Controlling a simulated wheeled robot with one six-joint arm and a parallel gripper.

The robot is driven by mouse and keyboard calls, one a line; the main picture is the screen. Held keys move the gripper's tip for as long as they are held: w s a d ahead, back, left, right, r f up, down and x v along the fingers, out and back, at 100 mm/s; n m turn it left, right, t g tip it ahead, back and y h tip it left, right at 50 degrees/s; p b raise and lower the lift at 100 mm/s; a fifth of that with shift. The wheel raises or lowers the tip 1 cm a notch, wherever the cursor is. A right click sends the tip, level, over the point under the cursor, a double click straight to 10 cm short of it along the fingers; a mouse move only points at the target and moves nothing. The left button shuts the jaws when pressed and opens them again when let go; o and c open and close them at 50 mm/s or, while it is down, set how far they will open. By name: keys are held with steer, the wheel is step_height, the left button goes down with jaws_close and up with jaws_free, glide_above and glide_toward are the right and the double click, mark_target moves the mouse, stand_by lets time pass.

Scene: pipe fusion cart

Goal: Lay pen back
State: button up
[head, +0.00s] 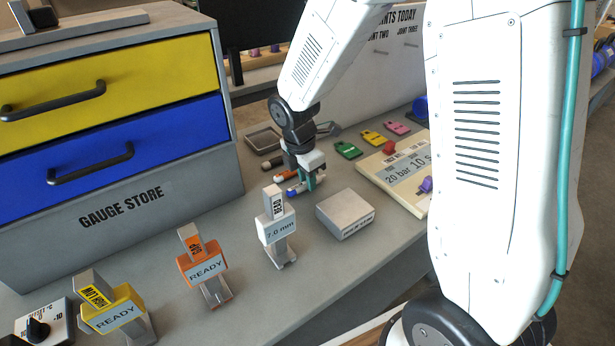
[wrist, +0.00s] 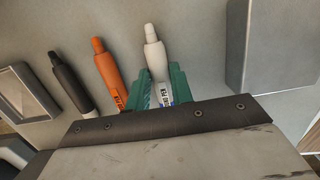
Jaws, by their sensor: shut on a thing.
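My gripper (head: 309,178) is low over the bench, its green fingers closed around a white pen (wrist: 155,60). In the wrist view the fingers (wrist: 162,86) stand on either side of the pen's labelled body. The pen's far end points away from the gripper, and its near end is hidden by the gripper body. An orange pen (wrist: 108,72) and a black pen (wrist: 71,82) lie beside it to the left, roughly in a row. I cannot tell whether the held pen touches the bench.
A grey box (head: 345,213) stands to the right of the gripper. A shallow grey tray (head: 263,139) lies behind the pens. Labelled gauges, including a white one (head: 276,230), stand in front. Coloured tags and a cream board (head: 385,168) lie to the right. The gauge store (head: 120,215) is at left.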

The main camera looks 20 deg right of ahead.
mark_target(300, 182)
steer(key=o, duration=0.9)
steer(key=shift+f, duration=0.15)
steer(key=shift+o, duration=0.2)
steer(key=r, duration=0.2)
steer(key=a+r, duration=0.1)
steer(key=r, duration=0.3)
steer(key=shift+w+a+r, duration=0.3)
steer(key=shift+s+r, duration=0.1)
steer(key=shift+r, duration=0.55)
steer(key=s+d+r+m, duration=0.1)
steer(key=s+r+m, duration=0.3)
steer(key=s, duration=0.5)
steer(key=s+d+r+m+y, duration=0.1)
steer(key=s+r+m, duration=0.3)
steer(key=s+m, duration=0.4)
steer(key=s+d+r+m, duration=0.1)
steer(key=s+r+m, duration=0.3)
steer(key=s+m, duration=0.4)
steer(key=shift+s+d+r+t+y, duration=0.25)
steer(key=shift+s+d+t+y, duration=0.15)
steer(key=shift+s, duration=0.4)
